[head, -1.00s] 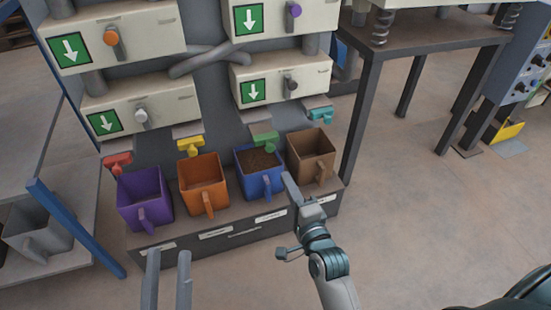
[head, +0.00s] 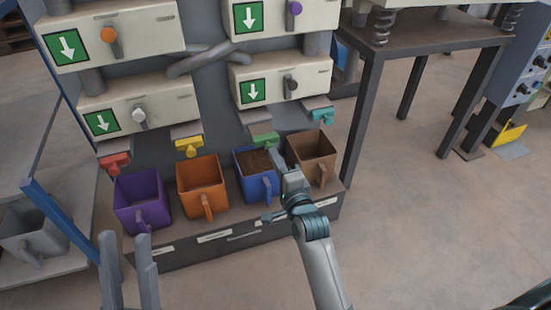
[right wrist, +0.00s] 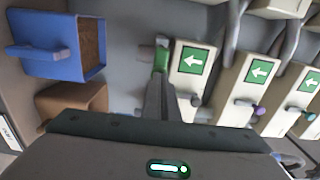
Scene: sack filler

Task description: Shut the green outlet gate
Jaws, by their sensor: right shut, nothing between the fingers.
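The green outlet gate (head: 264,140) sits under a spout above the blue bin (head: 265,187). It also shows in the right wrist view (right wrist: 161,58), just beyond my fingertips. My right gripper (head: 279,157) is shut and empty, below and slightly right of the gate, between the blue and brown bins. In the right wrist view its closed fingers (right wrist: 157,84) point at the gate; I cannot tell whether they touch it. The blue bin holds brown grainy material. My left gripper (head: 124,240) is open and empty, in front of the purple bin.
Red (head: 115,163), yellow (head: 189,146) and teal (head: 322,116) gates flank the green one. Purple (head: 141,202), orange (head: 203,185) and brown (head: 312,155) bins stand on the same ledge. A dark-legged table (head: 428,38) is at the right; the floor in front of it is clear.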

